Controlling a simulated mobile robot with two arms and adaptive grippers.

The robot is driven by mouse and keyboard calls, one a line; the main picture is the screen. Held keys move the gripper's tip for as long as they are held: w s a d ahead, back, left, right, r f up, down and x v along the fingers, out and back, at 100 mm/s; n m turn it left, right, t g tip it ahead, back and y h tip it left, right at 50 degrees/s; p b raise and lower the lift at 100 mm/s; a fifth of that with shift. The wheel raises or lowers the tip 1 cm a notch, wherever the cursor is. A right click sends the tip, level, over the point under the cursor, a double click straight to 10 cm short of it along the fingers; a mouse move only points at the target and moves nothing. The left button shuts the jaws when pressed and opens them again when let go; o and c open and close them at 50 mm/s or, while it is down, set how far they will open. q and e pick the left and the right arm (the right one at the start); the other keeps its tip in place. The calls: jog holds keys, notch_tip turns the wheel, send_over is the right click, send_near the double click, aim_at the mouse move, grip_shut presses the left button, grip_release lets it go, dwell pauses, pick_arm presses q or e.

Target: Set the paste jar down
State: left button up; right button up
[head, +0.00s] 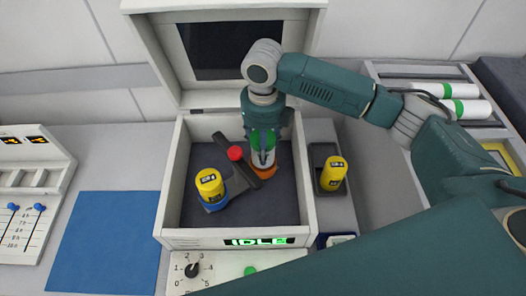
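The paste jar, which I take to be the white jar with a green band (263,155), is upright in my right gripper (262,160). The gripper points down into the open machine and its fingers appear shut around the jar. An orange cup (266,172) on the machine's dark rotor arm is directly below the jar. The gripper hides part of the jar, and I cannot tell whether the jar's base touches the cup. A yellow labelled jar (209,184) stands in the blue cup (215,206) at the rotor's other end. My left gripper is not in view.
The machine's lid (160,50) stands open behind, and its display (258,241) reads IDLE. A red knob (235,153) tops the rotor. Another yellow jar (333,172) stands in a dark tray (322,152) at right. White-green cylinders (445,90) lie farther right. The blue mat (105,240) is empty.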

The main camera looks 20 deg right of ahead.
notch_tip(320, 180, down, 3)
jog(key=shift+s+f+p, duration=0.1)
jog(key=shift+p, duration=0.3)
jog(key=shift+f, duration=0.2)
jog(key=o, duration=1.6)
jog(key=shift+f, duration=0.15)
notch_tip(320, 180, up, 12)
jog(key=b, duration=0.2)
jog(key=shift+r+b, duration=0.2)
jog(key=shift+b, duration=0.15)
jog(key=shift+s+f, duration=0.1)
